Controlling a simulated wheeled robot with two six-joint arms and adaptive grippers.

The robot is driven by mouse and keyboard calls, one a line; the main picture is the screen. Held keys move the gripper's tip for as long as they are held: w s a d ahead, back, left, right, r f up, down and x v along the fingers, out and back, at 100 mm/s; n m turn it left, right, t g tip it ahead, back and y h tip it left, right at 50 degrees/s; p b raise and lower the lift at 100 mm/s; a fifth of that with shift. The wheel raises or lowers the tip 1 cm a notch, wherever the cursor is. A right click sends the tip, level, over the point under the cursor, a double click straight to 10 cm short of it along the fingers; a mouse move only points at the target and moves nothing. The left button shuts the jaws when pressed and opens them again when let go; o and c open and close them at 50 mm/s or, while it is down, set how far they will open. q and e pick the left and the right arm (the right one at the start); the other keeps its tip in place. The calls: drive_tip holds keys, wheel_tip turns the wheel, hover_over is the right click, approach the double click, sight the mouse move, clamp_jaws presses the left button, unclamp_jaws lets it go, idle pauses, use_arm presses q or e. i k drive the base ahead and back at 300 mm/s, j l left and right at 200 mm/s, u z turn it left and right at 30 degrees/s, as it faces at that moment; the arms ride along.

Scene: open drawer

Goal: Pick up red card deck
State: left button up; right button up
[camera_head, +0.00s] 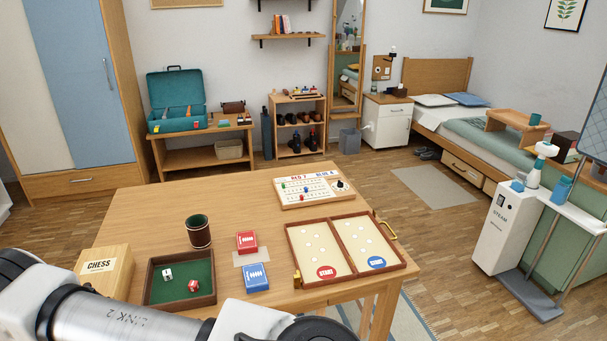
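The red card deck (247,242) lies on the wooden table, at the far end of a small pale mat (243,258). A blue card deck (257,276) lies just in front of it, towards me. The red deck's top and front side show, and nothing covers it. My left arm crosses the lower left of the head view in front of the table's near edge. Neither gripper shows in this view, so I cannot see what they hold.
On the table (150,215) stand a dark dice cup (199,231), a green-lined dice tray (150,290), a chess box (106,268), an open wooden game case (290,240) and a scoreboard (284,200). Bare tabletop lies behind the red deck.

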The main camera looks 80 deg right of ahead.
sight(247, 242)
drive_tip(key=z, duration=2.25)
drive_tip(key=i+l, duration=0.05)
